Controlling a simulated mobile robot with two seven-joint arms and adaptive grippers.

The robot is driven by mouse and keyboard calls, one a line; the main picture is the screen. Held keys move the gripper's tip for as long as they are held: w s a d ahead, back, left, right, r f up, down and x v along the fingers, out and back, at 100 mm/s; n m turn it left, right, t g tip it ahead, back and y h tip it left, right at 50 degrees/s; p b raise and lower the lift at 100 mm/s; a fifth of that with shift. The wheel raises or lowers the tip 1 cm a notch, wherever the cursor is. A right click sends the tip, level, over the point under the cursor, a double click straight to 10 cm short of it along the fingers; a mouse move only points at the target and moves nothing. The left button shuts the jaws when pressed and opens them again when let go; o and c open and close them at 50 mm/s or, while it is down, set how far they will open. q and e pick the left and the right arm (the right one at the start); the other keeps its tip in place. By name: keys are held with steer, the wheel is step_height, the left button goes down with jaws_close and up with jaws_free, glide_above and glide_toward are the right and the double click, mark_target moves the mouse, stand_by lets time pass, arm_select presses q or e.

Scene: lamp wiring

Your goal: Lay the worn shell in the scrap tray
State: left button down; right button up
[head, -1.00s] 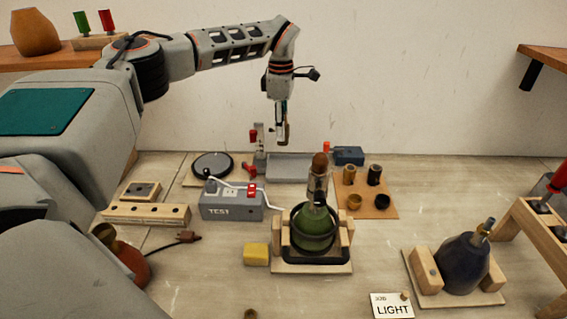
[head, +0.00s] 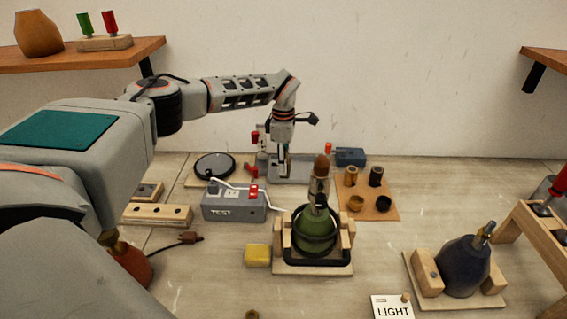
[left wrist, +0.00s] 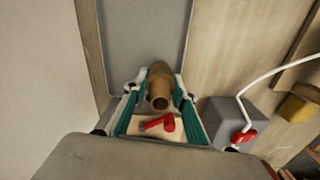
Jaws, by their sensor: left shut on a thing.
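The worn shell (left wrist: 159,88) is a small brass-brown tube with a dark open end. My left gripper (left wrist: 160,100) is shut on it, with its teal fingers on either side. In the head view my left gripper (head: 283,172) points down low over the grey scrap tray (head: 305,170) at the back of the bench. The tray also shows as a grey panel in the left wrist view (left wrist: 145,40), beyond the shell. I cannot tell whether the shell touches the tray. My right gripper is out of view.
The grey test box (head: 233,206) with a red switch stands in front of the tray. A green lamp base (head: 315,232) sits in a wooden cradle. A mat (head: 372,207) with brass and black parts lies to the right. A yellow block (head: 257,255) lies nearby.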

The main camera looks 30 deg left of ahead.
arm_select(q)
steer(key=shift+f, duration=0.1)
steer(key=c, duration=1.6)
jaws_free()
steer(key=shift+c, duration=0.2)
step_height(320, 180, up, 12)
steer(key=shift+r+b, duration=0.15)
steer(key=shift+b, duration=0.35)
